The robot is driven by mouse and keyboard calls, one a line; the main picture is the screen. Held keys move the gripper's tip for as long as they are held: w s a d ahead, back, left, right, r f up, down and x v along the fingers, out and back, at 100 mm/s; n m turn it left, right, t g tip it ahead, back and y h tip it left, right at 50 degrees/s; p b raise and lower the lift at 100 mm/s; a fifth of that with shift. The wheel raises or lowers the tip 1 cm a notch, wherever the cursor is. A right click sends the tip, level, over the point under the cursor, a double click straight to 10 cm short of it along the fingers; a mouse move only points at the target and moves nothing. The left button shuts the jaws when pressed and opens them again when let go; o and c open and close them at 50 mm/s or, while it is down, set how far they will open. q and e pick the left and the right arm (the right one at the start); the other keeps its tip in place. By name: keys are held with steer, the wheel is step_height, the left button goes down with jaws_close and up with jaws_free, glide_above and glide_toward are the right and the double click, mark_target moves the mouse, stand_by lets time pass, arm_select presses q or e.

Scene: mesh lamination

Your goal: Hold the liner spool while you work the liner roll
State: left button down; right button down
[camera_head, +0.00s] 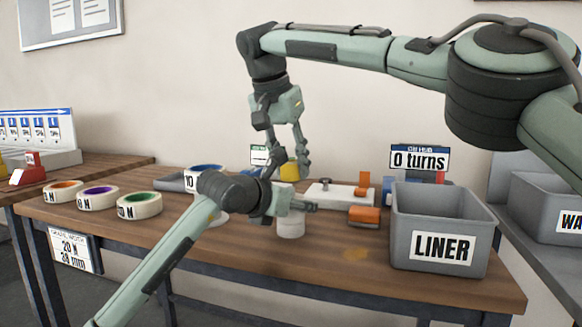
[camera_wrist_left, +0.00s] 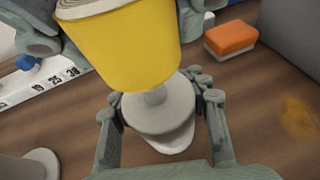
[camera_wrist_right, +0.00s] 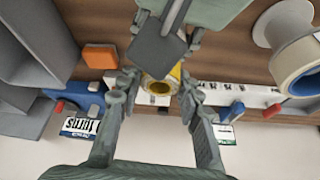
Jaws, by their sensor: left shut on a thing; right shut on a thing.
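The yellow liner roll (camera_head: 289,172) is between the fingers of my right gripper (camera_head: 287,166), which is shut on it. In the right wrist view the open end of the yellow roll (camera_wrist_right: 160,88) shows between the fingertips. Below it, my left gripper (camera_head: 295,204) is shut on the pale grey liner spool (camera_head: 290,226). In the left wrist view the round grey spool (camera_wrist_left: 158,116) sits between the fingers, with a short post on top under the yellow roll (camera_wrist_left: 128,45). Whether post and roll touch is unclear. The spool's underside is hidden.
A grey bin marked LINER (camera_head: 440,247) stands right. A display (camera_head: 420,158) reads 0 turns. Tape rolls (camera_head: 140,205) stand at the left.

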steer(key=shift+r, duration=2.05)
arm_select(q)
steer(key=c, duration=0.7)
jaws_free()
